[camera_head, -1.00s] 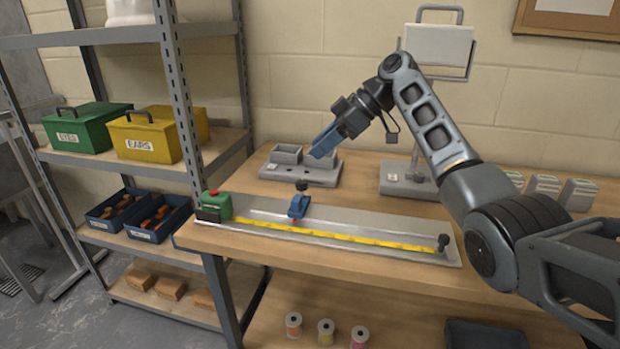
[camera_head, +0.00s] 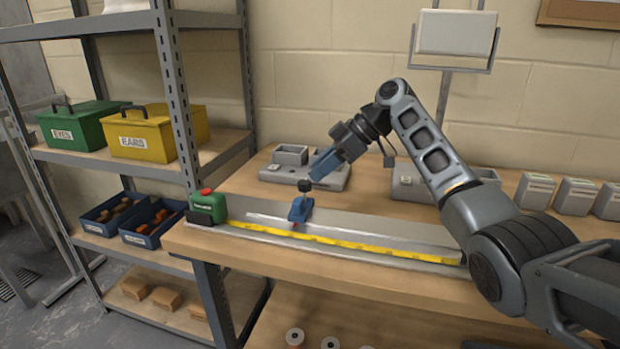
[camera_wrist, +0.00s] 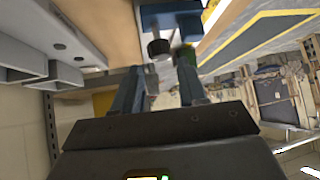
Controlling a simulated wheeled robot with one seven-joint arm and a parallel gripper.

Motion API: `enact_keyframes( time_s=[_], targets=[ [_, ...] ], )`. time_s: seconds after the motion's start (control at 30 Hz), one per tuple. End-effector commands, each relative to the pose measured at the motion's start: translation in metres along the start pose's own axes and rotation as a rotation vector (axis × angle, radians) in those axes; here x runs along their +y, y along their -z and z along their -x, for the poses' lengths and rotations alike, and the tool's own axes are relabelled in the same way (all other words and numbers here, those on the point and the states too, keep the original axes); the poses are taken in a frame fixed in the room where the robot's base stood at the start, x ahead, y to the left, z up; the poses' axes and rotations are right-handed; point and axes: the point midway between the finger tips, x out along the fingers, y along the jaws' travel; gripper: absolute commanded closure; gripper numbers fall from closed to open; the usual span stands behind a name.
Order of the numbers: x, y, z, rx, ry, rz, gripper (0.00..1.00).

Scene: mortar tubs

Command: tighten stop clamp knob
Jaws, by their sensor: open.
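The stop clamp (camera_head: 300,211) is a blue block on the long grey rail, with a red tip at its front by the yellow scale. Its black knob (camera_head: 304,186) stands on top. My gripper (camera_head: 320,168) has blue fingers and points down and left, close above and right of the knob. In the wrist view my gripper (camera_wrist: 158,68) is open and empty. The knob (camera_wrist: 158,48) shows just past the fingertips, between their lines, with the blue clamp (camera_wrist: 168,14) beyond it. I cannot tell whether a finger touches the knob.
The grey rail (camera_head: 400,233) with its yellow tape lies along the bench front. A green tape case (camera_head: 208,207) sits at its left end. Grey fixtures (camera_head: 290,155) stand behind the clamp. A shelf with green (camera_head: 75,128) and yellow (camera_head: 150,135) boxes stands left.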

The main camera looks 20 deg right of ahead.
Motion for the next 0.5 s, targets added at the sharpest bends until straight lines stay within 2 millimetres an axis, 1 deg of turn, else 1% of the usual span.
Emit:
enact_keyframes(
  time_s=[0.03, 0.2, 0.33, 0.5],
  targets=[
    [-0.001, 0.0, -0.009, -0.002, 0.003, -0.002, 0.58],
    [0.0, 0.0, -0.03, -0.001, 0.002, -0.002, 0.58],
    [0.0, -0.001, -0.038, -0.001, 0.001, -0.001, 0.58],
    [0.0, -0.001, -0.041, -0.001, 0.0, -0.001, 0.58]
  ],
)
